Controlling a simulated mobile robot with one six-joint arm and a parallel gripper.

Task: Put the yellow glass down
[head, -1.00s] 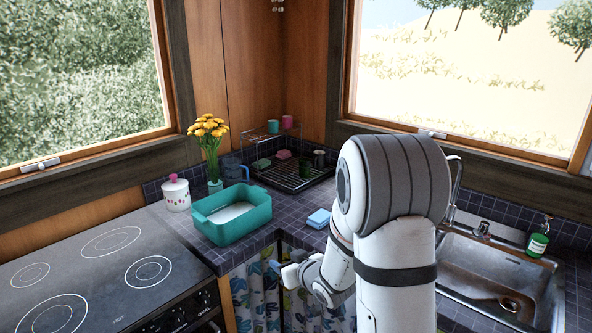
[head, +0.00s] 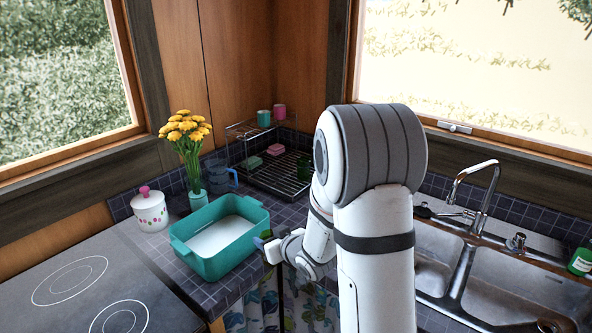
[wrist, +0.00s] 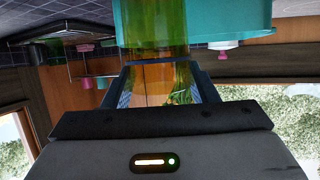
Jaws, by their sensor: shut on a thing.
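The yellow glass (wrist: 155,35) is see-through yellow-green and fills the space between my fingers in the wrist view. My gripper (wrist: 158,72) is shut on it. In the head view my gripper (head: 268,245) is low, just right of the teal basin (head: 215,262), near the counter's front edge. The glass is not clearly visible there, and most of the gripper is hidden by my arm. The teal basin is also behind the glass in the wrist view (wrist: 235,18), which is upside down. I cannot tell whether the glass touches the counter.
A wire dish rack (head: 285,182) with cups and soap-like blocks stands in the corner. A flower vase (head: 198,200), a blue mug (head: 217,180) and a white pot (head: 150,210) stand behind the basin. The stove (head: 80,290) is at left, the sink (head: 500,290) at right.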

